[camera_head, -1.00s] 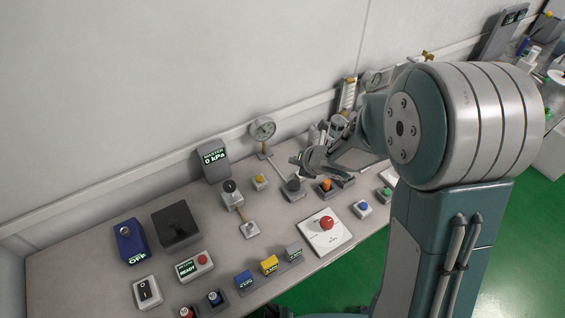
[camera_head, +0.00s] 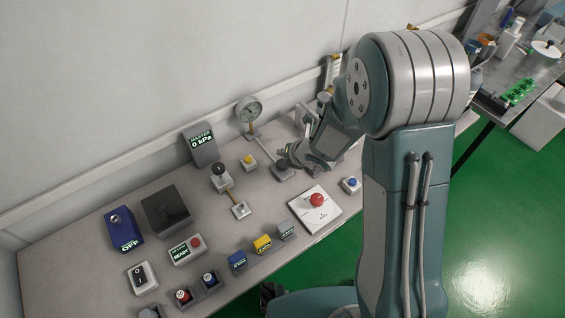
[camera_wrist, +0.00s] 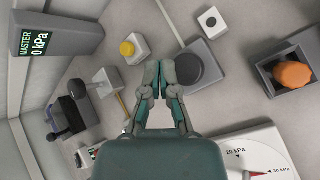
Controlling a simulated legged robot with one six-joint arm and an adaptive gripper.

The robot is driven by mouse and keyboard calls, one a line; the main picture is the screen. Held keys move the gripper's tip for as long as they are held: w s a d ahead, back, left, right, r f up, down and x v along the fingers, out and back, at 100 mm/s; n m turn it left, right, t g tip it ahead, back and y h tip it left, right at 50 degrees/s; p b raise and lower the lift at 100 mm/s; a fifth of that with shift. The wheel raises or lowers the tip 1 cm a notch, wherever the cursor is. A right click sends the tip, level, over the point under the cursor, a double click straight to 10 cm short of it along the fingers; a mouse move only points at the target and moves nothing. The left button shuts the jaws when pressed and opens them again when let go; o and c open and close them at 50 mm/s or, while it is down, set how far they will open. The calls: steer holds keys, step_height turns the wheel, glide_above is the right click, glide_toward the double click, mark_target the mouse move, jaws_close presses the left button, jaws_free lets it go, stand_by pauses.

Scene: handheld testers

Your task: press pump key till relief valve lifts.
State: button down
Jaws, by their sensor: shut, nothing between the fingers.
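My gripper (camera_wrist: 160,75) is shut and empty in the wrist view. Its fingertips are beside the left edge of a dark round key on a grey square base (camera_wrist: 197,68); I cannot tell whether they touch it. In the head view my gripper (camera_head: 284,162) is over or beside the same dark key (camera_head: 282,168), which it partly hides. No label marks this as the pump key. The master display (camera_head: 202,142) reads 0 kPa; it also shows in the wrist view (camera_wrist: 38,42). A round gauge (camera_head: 248,109) stands behind. I cannot make out which part is the relief valve.
A dial plate with a red knob (camera_head: 317,200) is near the front edge. Several switches and a blue box (camera_head: 123,229) fill the left.

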mark_target(281, 163)
steer(key=shift+f, duration=1.25)
steer(key=shift+f, duration=0.1)
stand_by(0.4)
steer(key=shift+f, duration=0.2)
steer(key=shift+f, duration=0.85)
stand_by(1.3)
steer(key=shift+r, duration=1.25)
steer(key=shift+r, duration=2.5)
